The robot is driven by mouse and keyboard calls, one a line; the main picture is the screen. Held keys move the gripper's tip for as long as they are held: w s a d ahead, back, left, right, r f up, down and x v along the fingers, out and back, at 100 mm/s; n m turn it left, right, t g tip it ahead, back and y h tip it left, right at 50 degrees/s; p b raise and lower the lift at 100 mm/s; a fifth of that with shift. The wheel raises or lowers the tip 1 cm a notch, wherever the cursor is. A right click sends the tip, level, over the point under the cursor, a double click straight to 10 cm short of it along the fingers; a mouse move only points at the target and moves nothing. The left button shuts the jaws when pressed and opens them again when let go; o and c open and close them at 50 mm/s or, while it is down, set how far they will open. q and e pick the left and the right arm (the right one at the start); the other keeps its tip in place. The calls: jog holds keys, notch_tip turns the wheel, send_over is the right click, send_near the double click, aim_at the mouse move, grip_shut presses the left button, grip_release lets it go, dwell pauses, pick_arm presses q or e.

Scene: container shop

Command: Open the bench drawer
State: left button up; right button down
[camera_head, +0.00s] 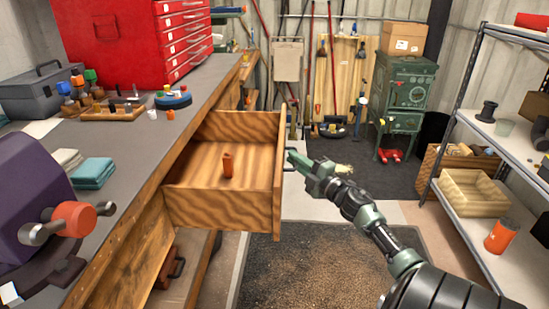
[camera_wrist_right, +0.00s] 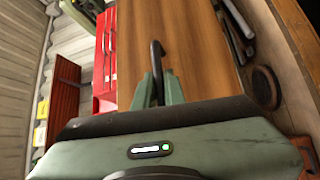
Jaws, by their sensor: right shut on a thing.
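The bench drawer (camera_head: 225,205) is pulled out from the wooden workbench (camera_head: 135,250), and its inside shows. A small orange-brown object (camera_head: 228,164) stands on the drawer's floor. My right gripper (camera_head: 292,160) is at the outer side of the drawer front (camera_head: 279,180), shut on the dark drawer handle (camera_head: 287,167). In the right wrist view the handle (camera_wrist_right: 157,62) stands between the two green fingers, against the wooden drawer front (camera_wrist_right: 185,50). My left gripper is not in view.
A red tool chest (camera_head: 110,40), a grey toolbox (camera_head: 42,92) and a purple machine (camera_head: 30,200) stand on the bench. A metal shelf (camera_head: 500,145) stands at the right. The dark floor mat (camera_head: 300,275) in front of the drawer is clear.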

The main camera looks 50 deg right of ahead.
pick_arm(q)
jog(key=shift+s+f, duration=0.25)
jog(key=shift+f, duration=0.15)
pick_arm(e)
jog(key=shift+s+d+r, duration=0.1)
jog(key=shift+s+d, duration=1.55)
jog(key=shift+s, duration=0.15)
jog(key=c, duration=1.5)
grip_release()
